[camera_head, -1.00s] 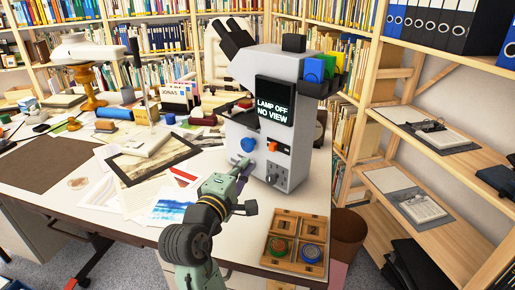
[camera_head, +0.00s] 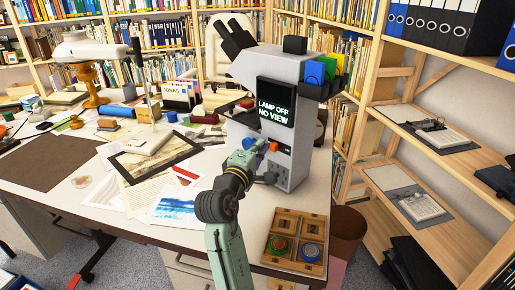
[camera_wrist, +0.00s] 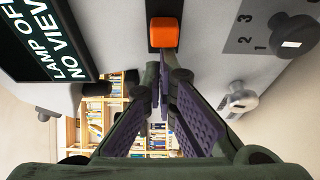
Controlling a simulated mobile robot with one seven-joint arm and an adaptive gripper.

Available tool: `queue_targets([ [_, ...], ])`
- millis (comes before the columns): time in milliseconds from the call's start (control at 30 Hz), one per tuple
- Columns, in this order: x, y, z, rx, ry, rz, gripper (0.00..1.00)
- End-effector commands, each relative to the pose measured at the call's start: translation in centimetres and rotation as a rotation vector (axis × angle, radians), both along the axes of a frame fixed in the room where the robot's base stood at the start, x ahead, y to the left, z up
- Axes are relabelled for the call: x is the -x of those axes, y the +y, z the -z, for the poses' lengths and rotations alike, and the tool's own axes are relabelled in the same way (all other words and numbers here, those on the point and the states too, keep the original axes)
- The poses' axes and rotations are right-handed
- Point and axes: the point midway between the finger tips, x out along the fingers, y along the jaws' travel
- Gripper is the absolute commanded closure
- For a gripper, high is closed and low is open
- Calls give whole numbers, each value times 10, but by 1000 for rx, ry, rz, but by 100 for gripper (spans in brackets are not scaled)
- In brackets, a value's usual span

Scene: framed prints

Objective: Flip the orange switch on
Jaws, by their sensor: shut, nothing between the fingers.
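The orange switch (camera_head: 273,146) sits on the front of a grey microscope-like machine (camera_head: 301,172), below a dark screen (camera_head: 276,101) that reads "LAMP OFF NO VIEW". In the wrist view the orange switch (camera_wrist: 164,33) is a block in a dark slot, just beyond my fingertips. My gripper (camera_wrist: 164,72) is shut and empty, its tips just short of the switch; I cannot tell whether they touch it.
A numbered dial (camera_wrist: 290,35) and a grey toggle (camera_wrist: 241,101) are on the same panel, right of the switch in the wrist view. A wooden tray (camera_head: 295,240) with round pieces lies at the desk's front right. Papers and a framed print (camera_head: 153,158) cover the desk at left.

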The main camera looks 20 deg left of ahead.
Motion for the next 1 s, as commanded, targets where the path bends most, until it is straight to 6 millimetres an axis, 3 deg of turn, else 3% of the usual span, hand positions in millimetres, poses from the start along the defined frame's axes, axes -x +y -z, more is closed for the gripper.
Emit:
queue_targets([
  [167, 1, -2, -1, 0, 0, 1, 100],
  [400, 8, -21, -1, 1, 0, 1, 100],
  [1000, 6, -23, -1, 1, 1, 5, 100],
])
